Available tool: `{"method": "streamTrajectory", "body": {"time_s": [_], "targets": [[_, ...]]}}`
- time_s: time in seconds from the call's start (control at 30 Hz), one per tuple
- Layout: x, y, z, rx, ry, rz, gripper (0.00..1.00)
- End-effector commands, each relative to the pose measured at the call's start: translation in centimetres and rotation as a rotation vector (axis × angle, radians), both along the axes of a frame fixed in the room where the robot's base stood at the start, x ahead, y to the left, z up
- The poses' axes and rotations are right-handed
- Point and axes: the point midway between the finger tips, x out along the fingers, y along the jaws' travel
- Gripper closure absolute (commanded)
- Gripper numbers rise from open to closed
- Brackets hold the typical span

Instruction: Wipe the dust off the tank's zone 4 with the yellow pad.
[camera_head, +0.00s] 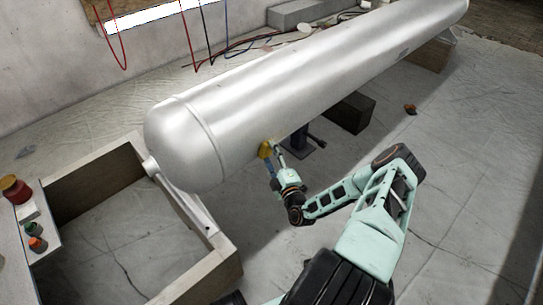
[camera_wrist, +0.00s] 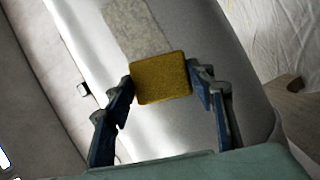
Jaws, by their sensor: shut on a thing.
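The tank (camera_head: 300,85) is a long, shiny silver-white cylinder lying across the head view. It also fills the middle of the wrist view (camera_wrist: 215,45). My gripper (camera_head: 268,154) is at the lower front side of the tank, right of its rounded left end. In the wrist view my gripper (camera_wrist: 163,84) is shut on the yellow pad (camera_wrist: 161,79), with one finger at each side. The pad also shows in the head view (camera_head: 264,150). A dull, speckled dust patch (camera_wrist: 137,32) lies on the tank just beyond the pad. I cannot tell whether the pad touches the surface. No zone number is legible.
A low concrete-walled frame (camera_head: 110,160) stands at the left below the tank's end. A ledge with several small jars (camera_head: 35,243) is at far left. A dark block (camera_head: 351,112) sits under the tank. The sheeted floor at right (camera_head: 450,170) is mostly clear.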

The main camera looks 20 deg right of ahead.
Motion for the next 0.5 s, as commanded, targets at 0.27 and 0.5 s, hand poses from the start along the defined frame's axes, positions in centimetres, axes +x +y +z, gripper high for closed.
{"method": "streamTrajectory", "body": {"time_s": [0.27,0.5], "targets": [[0.3,-0.3,0.0,-0.001,-0.001,-0.001,0.69],[0.8,-2.3,-0.1,-0.002,-0.002,-0.003,0.69]]}}
